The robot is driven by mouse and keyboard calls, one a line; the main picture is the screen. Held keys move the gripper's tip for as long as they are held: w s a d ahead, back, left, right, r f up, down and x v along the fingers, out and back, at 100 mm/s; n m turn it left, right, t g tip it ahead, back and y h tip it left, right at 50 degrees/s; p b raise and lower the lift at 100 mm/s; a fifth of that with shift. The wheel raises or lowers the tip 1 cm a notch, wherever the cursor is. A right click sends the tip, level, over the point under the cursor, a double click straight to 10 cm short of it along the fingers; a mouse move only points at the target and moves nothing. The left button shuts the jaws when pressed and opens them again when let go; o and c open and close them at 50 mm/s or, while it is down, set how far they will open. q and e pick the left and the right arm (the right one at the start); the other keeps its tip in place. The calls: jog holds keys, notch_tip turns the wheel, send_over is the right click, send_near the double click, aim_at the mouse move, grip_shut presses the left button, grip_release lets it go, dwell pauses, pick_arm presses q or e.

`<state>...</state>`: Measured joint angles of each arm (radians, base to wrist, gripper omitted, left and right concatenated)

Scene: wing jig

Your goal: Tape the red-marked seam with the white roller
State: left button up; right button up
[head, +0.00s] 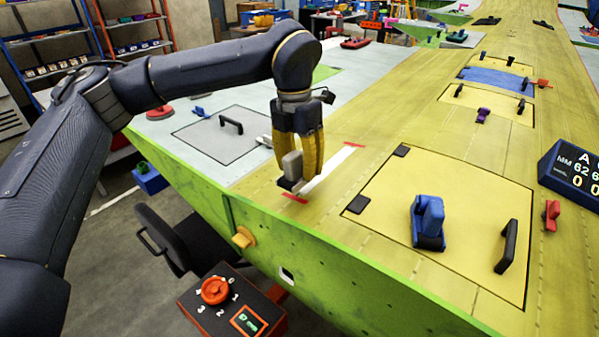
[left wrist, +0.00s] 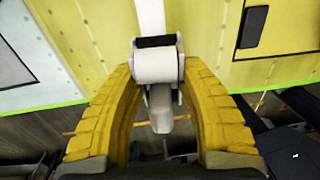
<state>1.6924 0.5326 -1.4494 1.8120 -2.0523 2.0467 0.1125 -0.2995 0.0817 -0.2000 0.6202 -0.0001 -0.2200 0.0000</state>
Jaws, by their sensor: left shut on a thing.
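My left gripper (head: 300,160) is shut on the white roller (head: 291,168), its yellow fingers on either side of the roller's handle. In the left wrist view the roller (left wrist: 158,66) sits between the fingers, with a dark bar across its top. A white tape strip (head: 328,170) lies on the yellow wing skin from the roller toward a far red mark (head: 354,145). A near red mark (head: 294,198) lies just below the roller. The tape (left wrist: 151,18) also shows beyond the roller in the left wrist view. My right gripper is not in view.
A yellow panel (head: 460,190) to the right carries a blue clamp-like tool (head: 428,222) and a black handle (head: 507,246). A grey panel (head: 215,140) with a handle lies left. The wing's green edge (head: 330,262) drops off in front, above a red-knobbed control box (head: 230,305).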

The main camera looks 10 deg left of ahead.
pick_arm(q)
jog(key=shift+r, duration=2.35)
